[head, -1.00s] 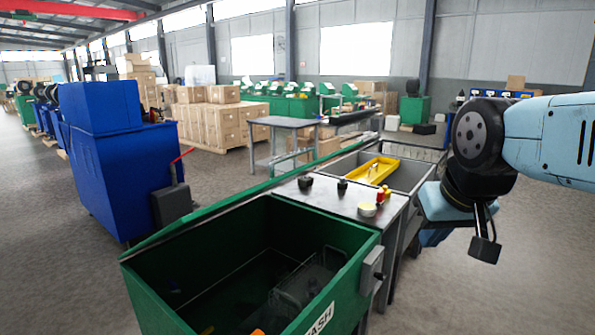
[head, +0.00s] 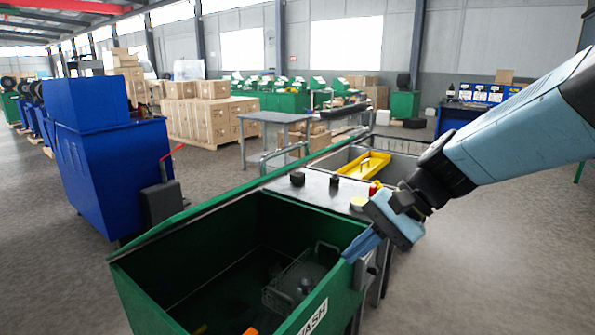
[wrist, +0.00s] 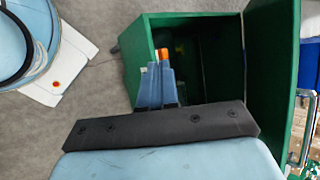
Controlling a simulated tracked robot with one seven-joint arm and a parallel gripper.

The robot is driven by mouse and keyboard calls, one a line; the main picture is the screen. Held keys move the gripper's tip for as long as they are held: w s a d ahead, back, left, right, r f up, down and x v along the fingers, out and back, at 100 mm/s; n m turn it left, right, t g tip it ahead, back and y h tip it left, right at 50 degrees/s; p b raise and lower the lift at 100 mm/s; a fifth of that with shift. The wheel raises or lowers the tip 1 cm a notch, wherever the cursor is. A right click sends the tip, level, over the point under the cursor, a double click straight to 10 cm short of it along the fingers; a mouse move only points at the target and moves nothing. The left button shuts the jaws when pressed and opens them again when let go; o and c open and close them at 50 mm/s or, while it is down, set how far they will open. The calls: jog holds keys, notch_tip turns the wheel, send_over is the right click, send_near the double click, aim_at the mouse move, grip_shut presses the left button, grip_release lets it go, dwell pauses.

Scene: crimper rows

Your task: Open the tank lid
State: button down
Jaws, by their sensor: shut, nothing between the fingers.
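The green tank (head: 330,262), marked WASH, stands at the lower middle of the head view. Its top is uncovered, and a wire basket (head: 300,280) shows in its dark inside. A green panel (wrist: 272,75) stands up along the tank's right side in the wrist view; I cannot tell for sure whether it is the lid. My gripper (head: 352,254) is shut and empty, by the tank's near right upper corner. In the wrist view the shut fingers (wrist: 157,82) overlap the tank opening; I cannot tell whether they touch the rim.
A grey bench top (head: 320,190) with dark knobs adjoins the tank, with a yellow tray (head: 363,168) beyond. A blue machine (head: 110,165) with a red lever stands to the left. An orange object (wrist: 163,53) shows beyond my fingertips. Open floor (head: 500,260) lies to the right.

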jog(key=w+a+m+y, duration=0.4)
jog(key=w+m+y, duration=0.1)
jog(key=m+t+y, duration=0.2)
jog(key=m+t, duration=1)
jog(key=m, duration=0.2)
send_near(292, 166)
jog(key=s+d+f, duration=0.3)
jog(key=d+f, duration=0.1)
jog(key=shift+r+x, duration=0.5)
jog(key=shift+x, duration=1.7)
jog(key=shift+r+x, duration=0.5)
jog(key=shift+x, duration=1.65)
jog(key=shift+r+x, duration=0.55)
jog(key=shift+x, duration=1.65)
jog(key=shift+s+d, duration=0.15)
